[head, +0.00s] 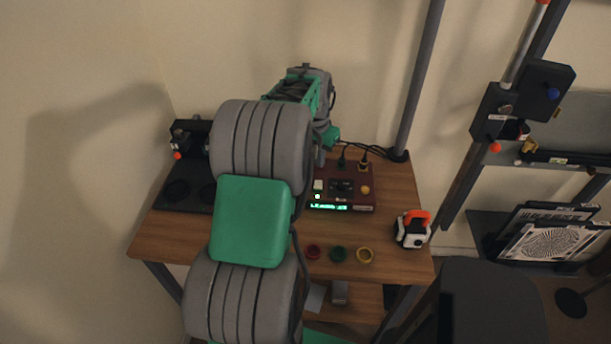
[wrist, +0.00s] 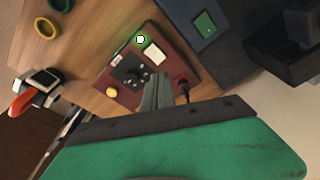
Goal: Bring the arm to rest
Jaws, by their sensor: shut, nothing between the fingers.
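My arm, in grey and green segments, reaches up the middle of the head view and over the wooden table (head: 390,205). My gripper (head: 320,162) hangs above the table's back part, just behind a dark red control box (head: 355,195) with a lit green display. In the wrist view, my gripper (wrist: 157,84) has its grey fingers together with nothing between them. The red box (wrist: 178,75) lies beyond the fingertips in that view; whether they touch it is hard to tell. My arm hides part of the table.
Red (head: 313,252), green (head: 338,254) and yellow (head: 365,255) rings lie near the table's front edge. An orange and white device (head: 413,229) stands at the right.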

